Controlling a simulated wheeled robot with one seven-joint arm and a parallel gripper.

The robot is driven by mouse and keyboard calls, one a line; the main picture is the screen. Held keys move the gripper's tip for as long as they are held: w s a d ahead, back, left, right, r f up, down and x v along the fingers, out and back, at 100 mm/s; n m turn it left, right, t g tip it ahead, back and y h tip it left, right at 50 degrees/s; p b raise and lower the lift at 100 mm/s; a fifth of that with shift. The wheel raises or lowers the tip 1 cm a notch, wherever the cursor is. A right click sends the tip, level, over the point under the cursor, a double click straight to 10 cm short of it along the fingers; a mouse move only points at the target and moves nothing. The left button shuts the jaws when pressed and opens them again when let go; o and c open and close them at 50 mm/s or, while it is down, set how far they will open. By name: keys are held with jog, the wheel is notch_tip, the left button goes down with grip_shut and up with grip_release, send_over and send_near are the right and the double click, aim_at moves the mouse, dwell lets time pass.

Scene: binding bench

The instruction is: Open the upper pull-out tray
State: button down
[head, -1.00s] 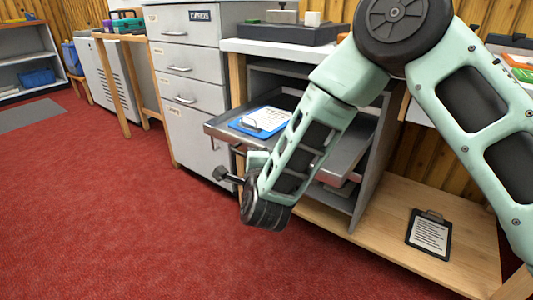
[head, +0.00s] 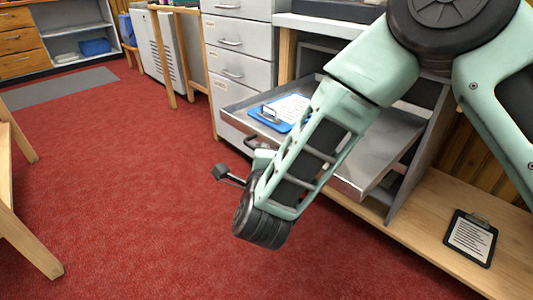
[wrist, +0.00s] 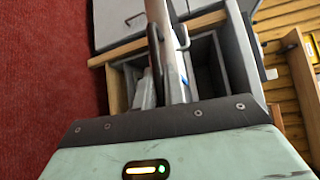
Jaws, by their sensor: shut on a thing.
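The upper pull-out tray (head: 372,165) is a grey metal tray sticking well out of the grey cabinet under the bench. A blue clipboard (head: 285,112) with white paper lies on it. My gripper (wrist: 168,42) is shut on the tray's handle. In the head view my forearm covers the fingers and much of the tray front. In the wrist view the tray shows nearly edge-on, and the exact grip is hard to make out.
A grey drawer cabinet (head: 231,70) stands left of the tray. A low wooden shelf (head: 425,235) holds a black clipboard (head: 470,238) at the right. A wooden leg frame (head: 22,225) stands at the left edge. The red carpet (head: 130,170) in front is clear.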

jog(key=c, duration=1.5)
grip_release()
jog(key=s+r+p, duration=0.2)
jog(key=s+p, duration=0.2)
jog(key=s, duration=1.3)
jog(key=shift+s+d+r, duration=0.15)
jog(key=shift+d, duration=0.25)
